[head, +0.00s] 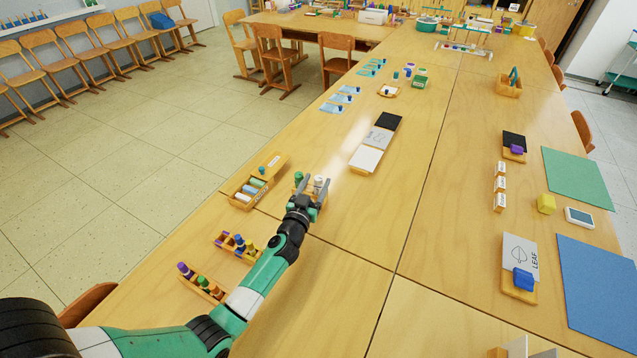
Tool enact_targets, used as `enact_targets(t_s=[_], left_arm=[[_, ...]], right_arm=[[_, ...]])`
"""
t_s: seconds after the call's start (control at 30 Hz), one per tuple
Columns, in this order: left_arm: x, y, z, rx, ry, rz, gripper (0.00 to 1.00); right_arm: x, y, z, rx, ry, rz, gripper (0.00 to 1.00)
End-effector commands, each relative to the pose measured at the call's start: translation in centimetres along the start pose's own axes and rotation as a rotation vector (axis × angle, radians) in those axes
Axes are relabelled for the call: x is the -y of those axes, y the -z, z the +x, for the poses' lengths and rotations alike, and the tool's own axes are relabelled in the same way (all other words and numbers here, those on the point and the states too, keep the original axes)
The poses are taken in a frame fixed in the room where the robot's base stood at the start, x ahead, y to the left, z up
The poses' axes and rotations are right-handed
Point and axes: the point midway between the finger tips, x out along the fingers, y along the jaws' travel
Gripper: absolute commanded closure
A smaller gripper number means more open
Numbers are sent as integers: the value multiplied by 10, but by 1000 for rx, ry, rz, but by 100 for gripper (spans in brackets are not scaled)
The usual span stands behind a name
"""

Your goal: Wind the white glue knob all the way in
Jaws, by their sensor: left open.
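My left gripper (316,183) is open over a small wooden rack (296,191) near the middle of the table. A small white piece (318,181), which looks like the white glue stick, shows between its two fingers. I cannot tell whether the fingers touch it, and its knob is too small to make out. A green stick (298,177) stands in the same rack, just left of the gripper. The gripper and wrist hide part of the rack. My right gripper is not in view.
Two racks of coloured sticks (228,243) (196,283) stand nearer, beside my left forearm. A board with black, grey and white panels (366,160) lies beyond. The table right of the gripper is clear.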

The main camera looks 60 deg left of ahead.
Motion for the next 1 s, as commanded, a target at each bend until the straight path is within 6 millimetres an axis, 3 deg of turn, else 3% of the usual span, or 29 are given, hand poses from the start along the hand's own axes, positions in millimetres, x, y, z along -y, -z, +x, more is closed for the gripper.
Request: enact_targets(t_s=[0.17,0.47,0.8,1.0], left_arm=[[0,-2,21,-1,0,0,37],[0,0,24,1,0,0,39],[0,0,24,1,0,0,100],[0,0,24,1,1,0,100]], right_arm=[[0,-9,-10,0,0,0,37],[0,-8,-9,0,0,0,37],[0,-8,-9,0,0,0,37],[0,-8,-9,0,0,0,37]])
